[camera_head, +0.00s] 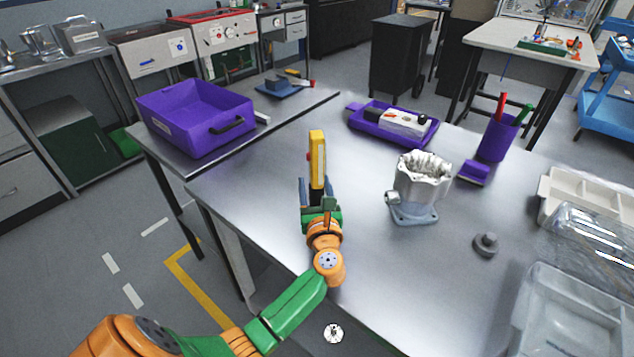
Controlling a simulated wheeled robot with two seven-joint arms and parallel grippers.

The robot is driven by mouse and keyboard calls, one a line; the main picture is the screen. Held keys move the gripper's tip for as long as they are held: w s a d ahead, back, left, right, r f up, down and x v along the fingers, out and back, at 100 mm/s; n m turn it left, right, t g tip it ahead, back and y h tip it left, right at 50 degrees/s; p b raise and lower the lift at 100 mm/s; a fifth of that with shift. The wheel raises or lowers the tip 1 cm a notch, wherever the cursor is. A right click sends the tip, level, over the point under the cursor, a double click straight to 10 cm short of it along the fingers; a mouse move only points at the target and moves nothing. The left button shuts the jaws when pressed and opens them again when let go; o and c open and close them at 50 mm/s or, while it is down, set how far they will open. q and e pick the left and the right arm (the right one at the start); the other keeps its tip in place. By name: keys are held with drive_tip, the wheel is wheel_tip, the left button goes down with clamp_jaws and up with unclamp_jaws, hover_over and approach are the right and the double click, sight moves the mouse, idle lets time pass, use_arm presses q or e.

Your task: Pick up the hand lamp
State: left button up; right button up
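The yellow hand lamp (317,158) is near the middle of the head view, its long side pointing up the picture, with a small red part on its left side. My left gripper (316,191) is at the lamp's lower end, one finger on each side, and looks shut on it. The lamp's lower end is partly hidden by the gripper. I cannot tell whether the lamp touches the table or is held above it. My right gripper is not in view.
On the metal table (255,185), a cast housing (418,188) and a grey knob-like part (486,245) stand to the right. A purple tray (370,130) and purple cup (495,140) are behind. Clear bins (565,310) line the right. A purple crate (197,118) is at left.

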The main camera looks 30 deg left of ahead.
use_arm(q)
clamp_jaws()
